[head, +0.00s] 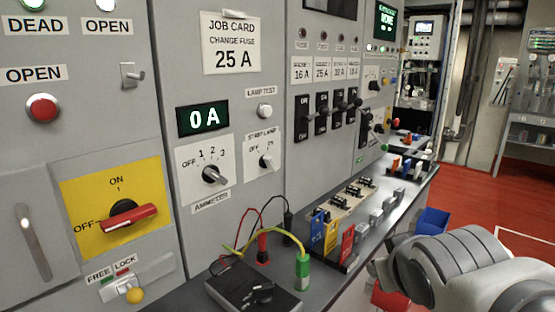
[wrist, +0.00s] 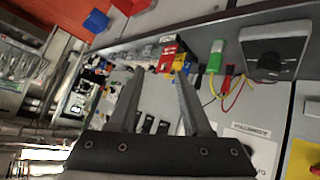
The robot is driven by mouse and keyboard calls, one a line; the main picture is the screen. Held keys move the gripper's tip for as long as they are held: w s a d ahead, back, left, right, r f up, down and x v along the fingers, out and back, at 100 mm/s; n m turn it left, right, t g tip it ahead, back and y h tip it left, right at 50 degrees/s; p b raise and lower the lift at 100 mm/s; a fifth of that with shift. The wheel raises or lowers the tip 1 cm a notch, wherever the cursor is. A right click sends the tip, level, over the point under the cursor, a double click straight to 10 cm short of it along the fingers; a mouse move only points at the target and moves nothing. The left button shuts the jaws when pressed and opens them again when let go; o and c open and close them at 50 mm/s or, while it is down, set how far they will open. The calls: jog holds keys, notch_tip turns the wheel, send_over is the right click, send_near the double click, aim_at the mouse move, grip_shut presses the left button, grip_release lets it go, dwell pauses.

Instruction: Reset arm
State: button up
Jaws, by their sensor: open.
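My gripper (wrist: 160,76) shows in the wrist view with its two dark fingers spread apart. Nothing is between them. The camera is turned, so the shelf with its colored items lies beyond the fingertips. In the head view my grey arm (head: 450,270) reaches in from the lower right, in front of the shelf's right side. The fingers cannot be made out there.
A grey panel carries a red isolator handle (head: 130,218), an ammeter display (head: 203,118) reading 0 A and a job card (head: 231,43). The shelf holds a black meter (head: 250,290), a green probe (head: 303,271) and colored tags. A blue bin (head: 433,221) stands beyond.

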jog(key=s+a+f+m+g+y+p, duration=0.2)
jog(key=s+a+g, duration=0.2)
jog(key=s, duration=0.6)
notch_tip(320, 180, up, 12)
jog(key=p, duration=1.1)
jog(key=shift+w+d+f+p, duration=0.15)
jog(key=shift+w+d+p, duration=0.1)
jog(key=shift+p, duration=0.1)
